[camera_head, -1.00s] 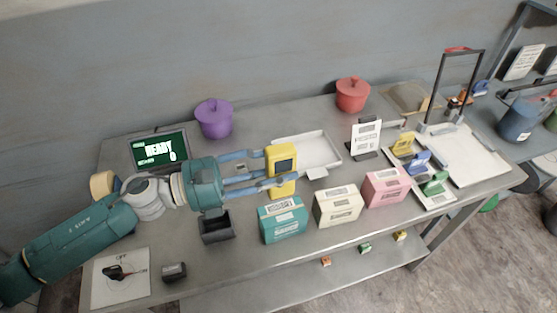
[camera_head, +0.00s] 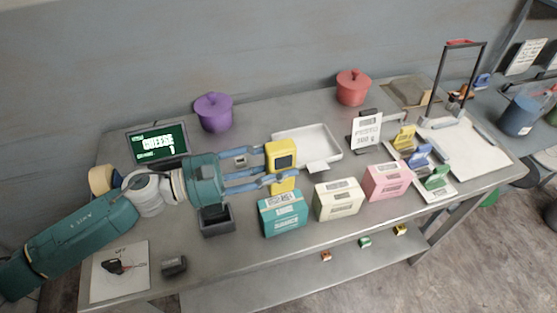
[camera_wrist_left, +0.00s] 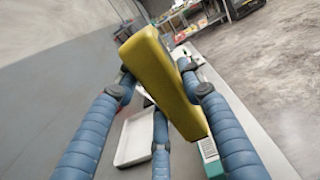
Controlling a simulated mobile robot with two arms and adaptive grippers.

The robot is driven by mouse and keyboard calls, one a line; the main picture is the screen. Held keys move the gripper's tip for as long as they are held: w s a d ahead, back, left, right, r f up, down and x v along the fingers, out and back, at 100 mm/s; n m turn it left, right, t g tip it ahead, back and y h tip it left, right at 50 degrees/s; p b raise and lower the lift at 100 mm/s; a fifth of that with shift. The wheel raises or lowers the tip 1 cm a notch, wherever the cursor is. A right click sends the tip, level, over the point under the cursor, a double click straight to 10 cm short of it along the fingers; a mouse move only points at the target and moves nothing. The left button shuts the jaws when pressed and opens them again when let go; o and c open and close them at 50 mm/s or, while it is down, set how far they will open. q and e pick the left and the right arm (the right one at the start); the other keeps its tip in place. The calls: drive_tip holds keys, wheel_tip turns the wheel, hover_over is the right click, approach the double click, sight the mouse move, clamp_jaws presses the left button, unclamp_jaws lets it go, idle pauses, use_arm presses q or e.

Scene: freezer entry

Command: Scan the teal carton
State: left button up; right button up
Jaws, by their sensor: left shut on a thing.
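The teal carton (camera_head: 284,215) stands on the table with a label on its top and one on its front. My left gripper (camera_head: 270,168) is shut on a yellow scanner (camera_head: 281,154) with a dark screen, held upright above the table just behind the teal carton. The scanner also shows in the left wrist view (camera_wrist_left: 160,75) between blue fingers, with a bit of the teal carton (camera_wrist_left: 209,158) below it. A monitor (camera_head: 158,144) at the left shows white text on green, which seems to read "CHEESE 1". My right gripper is not in view.
A cream carton (camera_head: 338,201) and a pink carton (camera_head: 387,182) stand right of the teal one. A dark holder (camera_head: 216,222) sits to its left. Behind are a white tray (camera_head: 325,142), a purple pot (camera_head: 213,113) and a red pot (camera_head: 353,87). The front left table is partly clear.

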sight(278, 142)
use_arm(q)
drive_tip(key=shift+r, duration=0.1)
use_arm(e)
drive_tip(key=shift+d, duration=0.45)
